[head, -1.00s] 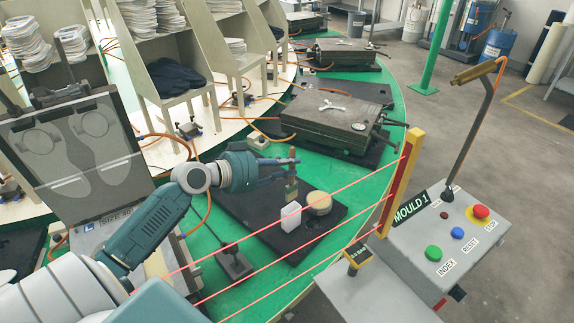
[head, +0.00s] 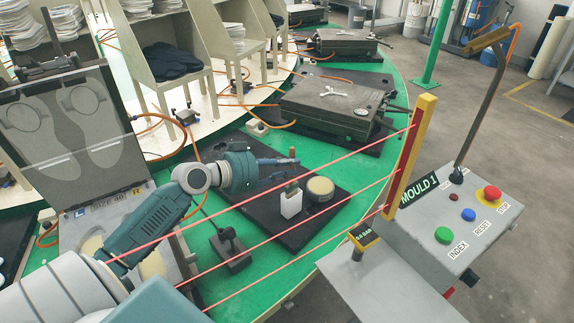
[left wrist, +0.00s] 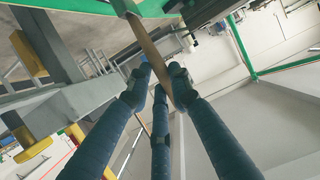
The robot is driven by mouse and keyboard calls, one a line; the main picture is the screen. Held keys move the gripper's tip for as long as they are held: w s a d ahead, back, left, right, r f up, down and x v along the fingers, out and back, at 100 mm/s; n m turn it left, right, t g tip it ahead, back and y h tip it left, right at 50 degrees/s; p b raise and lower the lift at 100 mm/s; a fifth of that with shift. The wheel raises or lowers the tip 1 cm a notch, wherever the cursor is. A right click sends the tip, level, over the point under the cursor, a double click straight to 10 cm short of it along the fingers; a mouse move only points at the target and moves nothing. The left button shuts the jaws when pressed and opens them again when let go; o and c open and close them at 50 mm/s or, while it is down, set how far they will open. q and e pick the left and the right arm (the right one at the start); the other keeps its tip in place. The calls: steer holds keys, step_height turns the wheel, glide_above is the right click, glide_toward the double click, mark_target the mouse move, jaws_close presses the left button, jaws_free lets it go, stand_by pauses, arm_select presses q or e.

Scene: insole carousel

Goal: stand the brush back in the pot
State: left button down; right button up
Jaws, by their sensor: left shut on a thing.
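The white pot (head: 291,206) stands upright on a black mat (head: 262,206) on the green table. My left gripper (head: 284,162) is above it, shut on the brush's handle. The brush (head: 292,185) hangs about upright, and its lower end is at the pot's mouth, seemingly partly inside; how deep is hidden by the pot's wall. In the left wrist view the brush's wooden handle (left wrist: 152,50) runs between the blue fingers of the left gripper (left wrist: 160,85). My right gripper is out of view.
A round tin with a pale top (head: 320,187) stands close to the pot's right. A grey mould (head: 335,105) lies behind. Red beams cross in front, reaching a yellow post (head: 412,150) beside the control box (head: 450,225). A small black stand (head: 230,250) is nearer me.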

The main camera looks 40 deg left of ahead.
arm_select(q)
steer(key=shift+f+b, duration=1.8)
steer(key=shift+f, duration=0.4)
steer(key=c, duration=1.5)
jaws_free()
steer(key=shift+s, duration=0.1)
glide_toward(291, 177)
steer(key=v, duration=0.3)
steer(key=shift+s+a+r, duration=0.1)
steer(key=shift+s+r, duration=0.1)
steer(key=shift+r, duration=0.05)
steer(key=shift+f, duration=0.1)
